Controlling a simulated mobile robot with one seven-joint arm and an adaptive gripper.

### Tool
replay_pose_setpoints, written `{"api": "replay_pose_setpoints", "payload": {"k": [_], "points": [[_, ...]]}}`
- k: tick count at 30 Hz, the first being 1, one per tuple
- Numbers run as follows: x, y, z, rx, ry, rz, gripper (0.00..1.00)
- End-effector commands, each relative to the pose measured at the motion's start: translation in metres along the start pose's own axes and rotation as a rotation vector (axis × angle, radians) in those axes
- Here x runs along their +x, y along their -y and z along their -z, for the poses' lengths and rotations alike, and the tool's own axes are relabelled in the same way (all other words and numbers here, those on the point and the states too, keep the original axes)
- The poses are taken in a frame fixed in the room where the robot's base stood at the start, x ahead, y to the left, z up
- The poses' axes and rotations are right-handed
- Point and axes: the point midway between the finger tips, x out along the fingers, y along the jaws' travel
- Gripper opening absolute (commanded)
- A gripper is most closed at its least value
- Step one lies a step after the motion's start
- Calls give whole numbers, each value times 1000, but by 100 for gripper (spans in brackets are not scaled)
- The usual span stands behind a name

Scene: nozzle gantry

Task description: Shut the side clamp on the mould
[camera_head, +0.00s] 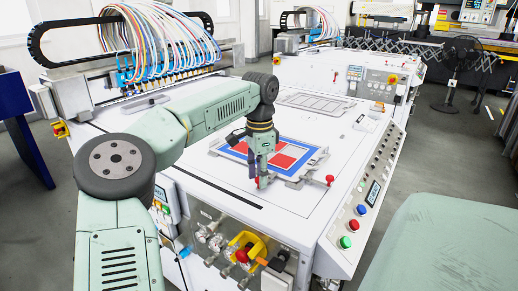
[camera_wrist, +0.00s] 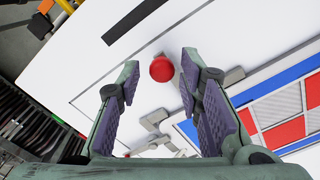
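The mould (camera_head: 321,153) is a flat blue-framed panel with red and white fields on the white machine top; part of it shows at the right of the wrist view (camera_wrist: 245,96). Grey clamp pieces (camera_wrist: 155,124) lie beside it in the wrist view. A red ball knob (camera_wrist: 162,68) shows between my fingers there, seemingly on a clamp handle. My gripper (camera_head: 257,179) points down at the mould's near-left edge, hiding part of it. In the wrist view, my gripper (camera_wrist: 160,62) is open, with a gap on both sides of the knob. Whether the knob is at finger depth is unclear.
A second red knob (camera_head: 330,180) stands at the mould's near-right corner. A control panel with buttons (camera_head: 362,208) runs along the machine's right side. Yellow and red fittings (camera_head: 245,250) are on the front face. A printing gantry with coloured hoses (camera_head: 160,45) stands behind.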

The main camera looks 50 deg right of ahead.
Motion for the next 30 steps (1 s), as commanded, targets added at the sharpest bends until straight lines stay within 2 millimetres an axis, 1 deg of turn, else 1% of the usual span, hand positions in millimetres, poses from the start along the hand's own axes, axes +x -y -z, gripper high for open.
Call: {"api": "replay_pose_setpoints", "payload": {"k": [10,14,17,24,27,30], "points": [[-1,1,-1,-1,0,2,40],[-10,1,0,-2,-1,3,40],[-26,1,0,-2,-1,4,40],[-78,1,1,-2,-2,4,40],[-96,0,1,-2,-3,4,40],[-109,1,1,-1,-1,3,40]]}}
